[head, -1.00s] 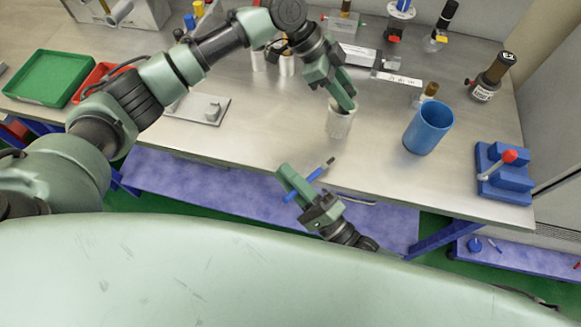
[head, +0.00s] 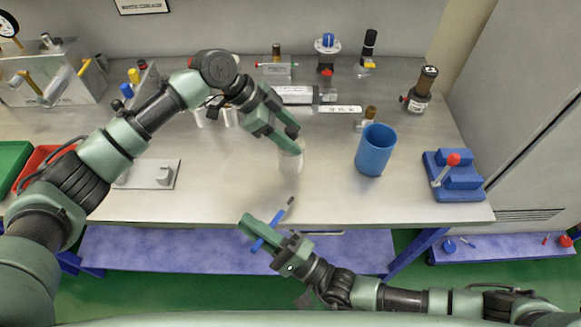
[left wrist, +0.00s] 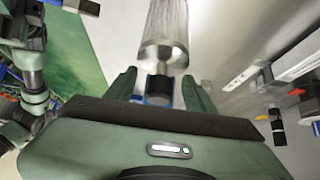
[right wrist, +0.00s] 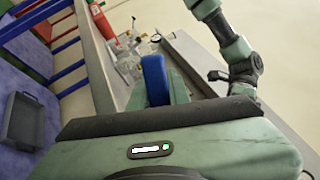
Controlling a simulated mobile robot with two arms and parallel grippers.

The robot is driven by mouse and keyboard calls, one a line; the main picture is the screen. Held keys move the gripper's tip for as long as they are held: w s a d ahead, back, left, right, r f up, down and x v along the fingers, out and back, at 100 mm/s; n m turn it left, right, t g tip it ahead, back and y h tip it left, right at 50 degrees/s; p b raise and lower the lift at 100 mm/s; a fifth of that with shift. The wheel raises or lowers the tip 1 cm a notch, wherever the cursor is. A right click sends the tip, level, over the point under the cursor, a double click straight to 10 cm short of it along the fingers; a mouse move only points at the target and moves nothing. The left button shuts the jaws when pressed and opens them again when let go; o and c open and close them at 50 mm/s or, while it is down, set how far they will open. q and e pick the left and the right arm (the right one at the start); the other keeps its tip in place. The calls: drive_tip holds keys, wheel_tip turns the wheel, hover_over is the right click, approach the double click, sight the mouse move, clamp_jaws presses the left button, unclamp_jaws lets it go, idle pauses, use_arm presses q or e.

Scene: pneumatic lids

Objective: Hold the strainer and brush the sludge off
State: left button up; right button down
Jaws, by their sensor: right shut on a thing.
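The strainer (head: 291,162) is a pale mesh cylinder below my left gripper (head: 282,137), above or on the front of the bench; I cannot tell which. In the left wrist view the strainer (left wrist: 165,30) has its dark end stub between the fingers of my left gripper (left wrist: 160,92), with narrow gaps showing, so the jaws look open around it. My right gripper (head: 258,232) is shut on the blue-handled brush (head: 272,232), in front of the bench edge. The brush's dark tip points up toward the strainer, apart from it. The blue handle also shows in the right wrist view (right wrist: 155,80). Sludge cannot be made out.
A blue cup (head: 375,150) stands right of the strainer. Further right is a blue fixture (head: 455,175) with a red-knobbed lever. A grey plate (head: 150,174) lies to the left. Bottles and valve parts line the back. The bench front (head: 330,210) between is clear.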

use_arm(q)
drive_tip(key=shift+r, duration=0.15)
drive_tip(key=v, duration=1.1)
drive_tip(key=shift+a+r, duration=0.25)
drive_tip(key=shift+a, duration=0.05)
drive_tip(key=shift+s, duration=0.1)
